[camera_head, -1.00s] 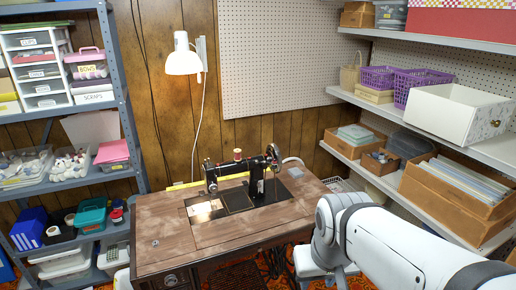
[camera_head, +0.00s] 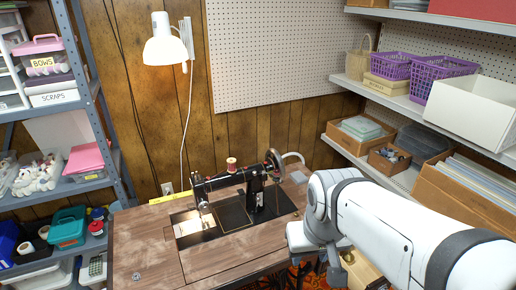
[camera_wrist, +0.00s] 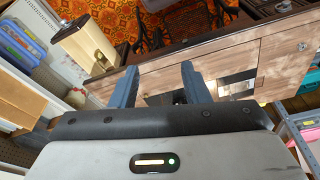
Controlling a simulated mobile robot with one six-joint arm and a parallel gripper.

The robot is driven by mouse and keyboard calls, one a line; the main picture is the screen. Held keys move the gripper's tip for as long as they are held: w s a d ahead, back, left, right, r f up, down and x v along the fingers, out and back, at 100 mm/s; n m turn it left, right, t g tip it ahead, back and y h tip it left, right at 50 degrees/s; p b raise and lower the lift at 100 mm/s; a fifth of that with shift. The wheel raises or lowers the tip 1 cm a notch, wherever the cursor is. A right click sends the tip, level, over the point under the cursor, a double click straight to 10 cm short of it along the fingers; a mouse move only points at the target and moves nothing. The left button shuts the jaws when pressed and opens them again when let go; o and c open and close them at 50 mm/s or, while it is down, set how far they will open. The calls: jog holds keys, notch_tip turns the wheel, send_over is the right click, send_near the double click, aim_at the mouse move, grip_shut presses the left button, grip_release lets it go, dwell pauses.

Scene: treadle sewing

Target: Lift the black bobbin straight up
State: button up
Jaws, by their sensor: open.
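A small round dark-grey piece (camera_head: 136,276) lies on the left front of the wooden sewing table (camera_head: 150,240) in the head view. It may be the black bobbin, but it is too small to be sure. A similar small piece (camera_wrist: 302,46) shows on the tabletop at the right of the wrist view. My gripper (camera_wrist: 158,68) is open in the wrist view, with nothing between its two blue-grey fingers. The tabletop lies beyond the fingers, and the small piece is well to their right. In the head view, my white arm hides the gripper.
A black sewing machine (camera_head: 235,183) with a red spool (camera_head: 231,163) stands on the table. A metal shelf (camera_head: 92,100) is at the left, and loaded white shelves (camera_head: 400,103) are at the right. The table's left front is mostly clear. Patterned carpet (camera_wrist: 185,22) shows beside the table.

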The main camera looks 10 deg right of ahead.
jog(key=shift+o, duration=0.4)
jog(key=w+r+n+p, duration=0.2)
jog(key=w+r+n, duration=0.1)
jog(key=w+n, duration=0.3)
jog(key=shift+w+d+r+h, duration=0.3)
jog(key=shift+w+h, duration=0.1)
jog(key=shift+w, duration=0.55)
jog(key=n+t+h+p, duration=0.15)
jog(key=n+p, duration=0.55)
jog(key=n, duration=1.6)
send_near(277, 170)
jog(key=p+x, duration=0.1)
jog(key=x, duration=0.6)
jog(key=shift+f, duration=0.35)
jog(key=shift+c, duration=0.4)
grip_shut()
